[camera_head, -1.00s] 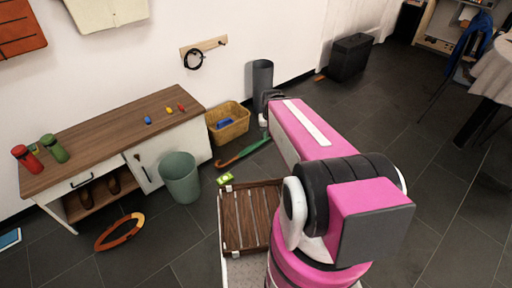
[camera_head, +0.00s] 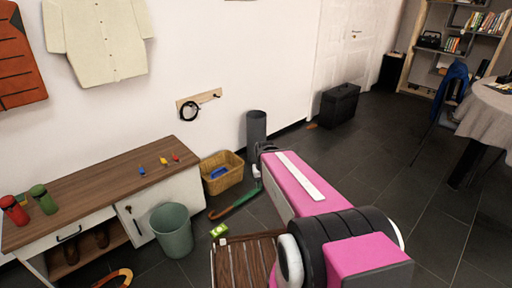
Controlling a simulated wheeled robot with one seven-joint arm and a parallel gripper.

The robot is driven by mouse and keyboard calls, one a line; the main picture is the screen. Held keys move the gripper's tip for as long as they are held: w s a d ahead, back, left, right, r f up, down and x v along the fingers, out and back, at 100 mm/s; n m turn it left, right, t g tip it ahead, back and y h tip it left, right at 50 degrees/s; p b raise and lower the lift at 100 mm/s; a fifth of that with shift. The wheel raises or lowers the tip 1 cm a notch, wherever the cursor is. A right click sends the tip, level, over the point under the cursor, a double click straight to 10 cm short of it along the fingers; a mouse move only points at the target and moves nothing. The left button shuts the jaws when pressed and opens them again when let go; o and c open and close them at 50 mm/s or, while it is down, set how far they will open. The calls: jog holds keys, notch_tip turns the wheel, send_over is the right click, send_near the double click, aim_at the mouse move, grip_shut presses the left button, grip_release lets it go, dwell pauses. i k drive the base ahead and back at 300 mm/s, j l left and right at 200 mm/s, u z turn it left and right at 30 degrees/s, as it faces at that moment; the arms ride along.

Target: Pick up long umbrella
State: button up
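The long umbrella (camera_head: 237,203) lies on the dark tiled floor in front of the wicker basket. It is green, with a curved orange-brown handle at its left end. Its right end runs toward the front of my pink arm, and I cannot tell whether the arm hides part of it. My gripper (camera_head: 258,172) shows only in part at the far end of the arm, near the umbrella's right end. The arm hides most of its fingers, so I cannot tell if it is open or touching the umbrella.
A wicker basket (camera_head: 222,181) and a grey cylindrical bin (camera_head: 256,129) stand by the wall. A green bin (camera_head: 171,231) stands beside the wooden-topped cabinet (camera_head: 92,196). The floor to the right is mostly clear.

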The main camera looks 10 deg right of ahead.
aim_at(251, 194)
jog(key=i+z, duration=0.5)
jog(key=i, duration=0.7)
